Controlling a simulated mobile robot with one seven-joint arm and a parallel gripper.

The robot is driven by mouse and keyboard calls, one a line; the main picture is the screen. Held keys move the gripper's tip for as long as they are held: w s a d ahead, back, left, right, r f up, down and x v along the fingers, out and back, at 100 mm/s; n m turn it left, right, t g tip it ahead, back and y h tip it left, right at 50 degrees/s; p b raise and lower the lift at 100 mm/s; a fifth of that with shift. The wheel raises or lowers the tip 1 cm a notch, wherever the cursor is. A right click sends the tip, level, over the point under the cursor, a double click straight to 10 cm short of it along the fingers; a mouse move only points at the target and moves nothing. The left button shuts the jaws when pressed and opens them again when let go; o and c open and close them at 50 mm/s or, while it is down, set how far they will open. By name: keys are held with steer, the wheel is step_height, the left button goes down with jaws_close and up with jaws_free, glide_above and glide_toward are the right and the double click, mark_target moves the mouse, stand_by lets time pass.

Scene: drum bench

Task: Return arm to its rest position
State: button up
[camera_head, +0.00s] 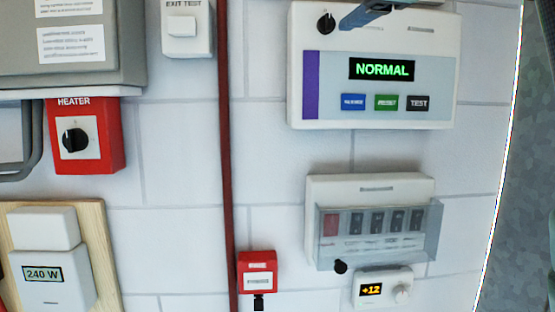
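What looks like my gripper (362,13) enters at the top edge as a dark blue shape. It reaches over the upper part of the white alarm panel (428,52), and its tip is just right of the panel's black knob (325,21). A small gap shows between tip and knob. Most of the gripper and arm is out of the picture, so I cannot see whether the fingers are open.
The panel display (381,69) reads NORMAL. Below are a switch box (370,186) with a clear cover and a small +12 display unit (383,288). A red pipe (226,150) runs down the wall. A red heater box (98,150) is at left.

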steer(key=s+a+f+m+t+y+b, duration=0.1)
steer(key=a+f+m+t+b, duration=0.1)
steer(key=a+f+m+b, duration=0.35)
steer(key=s+a+f+m+t+y+b, duration=0.1)
steer(key=a+f+m+t+y+b, duration=0.15)
steer(key=f, duration=0.65)
steer(key=s+a+f+m+t+h+b, duration=0.2)
steer(key=s+f+m+t+h+b, duration=0.2)
steer(key=s+f+m+b, duration=0.3)
steer(key=s+f+m, duration=0.3)
steer(key=s+f, duration=0.3)
steer(key=shift+s+a, duration=0.25)
steer(key=shift+w+t+h, duration=0.1)
steer(key=shift+t+h, duration=0.15)
